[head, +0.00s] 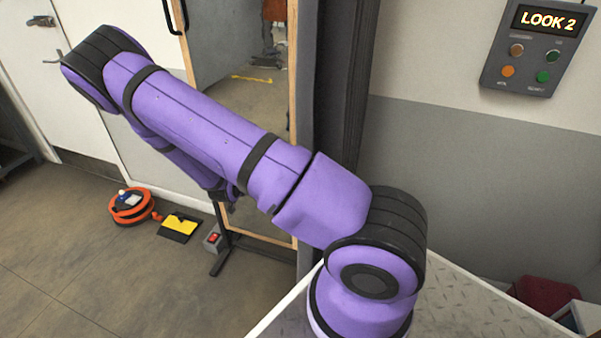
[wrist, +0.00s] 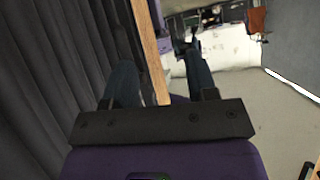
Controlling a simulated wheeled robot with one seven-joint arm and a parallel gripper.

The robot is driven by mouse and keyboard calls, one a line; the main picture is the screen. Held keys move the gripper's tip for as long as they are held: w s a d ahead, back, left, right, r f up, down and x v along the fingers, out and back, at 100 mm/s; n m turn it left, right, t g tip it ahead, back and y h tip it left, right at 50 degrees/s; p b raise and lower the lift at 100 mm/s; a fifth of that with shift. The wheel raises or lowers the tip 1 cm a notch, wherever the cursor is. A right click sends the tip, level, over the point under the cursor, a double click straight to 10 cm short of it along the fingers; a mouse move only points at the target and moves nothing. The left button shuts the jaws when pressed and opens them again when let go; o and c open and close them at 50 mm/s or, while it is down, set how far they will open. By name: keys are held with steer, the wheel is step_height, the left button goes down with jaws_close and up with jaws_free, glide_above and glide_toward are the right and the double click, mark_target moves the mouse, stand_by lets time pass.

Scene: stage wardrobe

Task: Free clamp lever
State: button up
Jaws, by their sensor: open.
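I cannot make out the clamp lever for certain in either view. A tall mirror (head: 240,75) with a pale wooden frame stands behind my arm in the head view. In the wrist view a wooden upright (wrist: 150,50), likely an edge of that frame, runs between the fingers of my gripper (wrist: 157,62). The fingers are open and apart. I cannot tell whether either one touches the wood. In the head view my arm covers part of the mirror, and my gripper cannot be clearly seen there.
A dark curtain (head: 345,90) hangs right of the mirror. A panel (head: 528,45) reading "LOOK 2" is on the wall. An orange cable reel (head: 130,206), a yellow-and-black item (head: 180,227) and a red-switch box (head: 214,239) lie on the floor. Open floor spans the lower left.

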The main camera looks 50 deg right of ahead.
steer(key=s+d+f+h, duration=0.4)
steer(key=s+d+h, duration=0.2)
steer(key=d, duration=0.4)
steer(key=w+d, duration=0.1)
steer(key=d, duration=0.3)
steer(key=w+d, duration=0.1)
steer(key=d, duration=0.2)
steer(key=shift+d+f, duration=0.2)
steer(key=shift+c, duration=0.4)
jaws_close()
